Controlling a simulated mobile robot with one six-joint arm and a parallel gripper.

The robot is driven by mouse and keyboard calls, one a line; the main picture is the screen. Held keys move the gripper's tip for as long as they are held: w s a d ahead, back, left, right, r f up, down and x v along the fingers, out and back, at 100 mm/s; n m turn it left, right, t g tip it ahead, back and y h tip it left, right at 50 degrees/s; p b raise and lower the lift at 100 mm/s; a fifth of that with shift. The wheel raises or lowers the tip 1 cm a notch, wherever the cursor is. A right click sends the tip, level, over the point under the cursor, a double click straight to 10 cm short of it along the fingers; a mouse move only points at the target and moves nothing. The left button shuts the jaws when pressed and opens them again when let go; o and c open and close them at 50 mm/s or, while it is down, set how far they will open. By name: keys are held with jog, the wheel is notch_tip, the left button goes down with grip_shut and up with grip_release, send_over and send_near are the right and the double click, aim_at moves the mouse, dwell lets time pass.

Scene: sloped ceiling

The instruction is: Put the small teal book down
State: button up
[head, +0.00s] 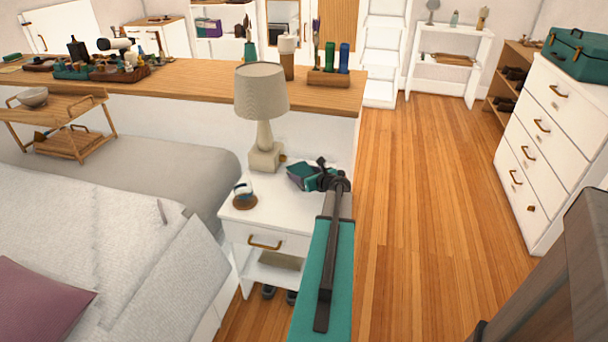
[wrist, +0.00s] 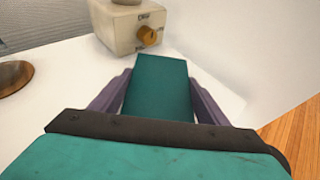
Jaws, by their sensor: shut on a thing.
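The small teal book (head: 302,170) is at my gripper (head: 304,177), over the back right part of the white nightstand (head: 275,212) top. In the wrist view the book (wrist: 158,88) lies between the two purple fingers, which are shut on it. Its far end points toward the lamp base (wrist: 128,30). The white top (wrist: 62,82) shows around it. I cannot tell whether the book touches the top or hangs just above it.
A beige lamp (head: 261,95) stands at the nightstand's back. A small cup (head: 242,189) sits on a brown coaster (head: 244,202) at the left. The top's front middle is clear. A bed (head: 120,235) is left; open wooden floor (head: 410,200) is right.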

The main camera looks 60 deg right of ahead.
jog(key=o, duration=1.2)
jog(key=shift+r, duration=0.2)
jog(key=shift+v, duration=6)
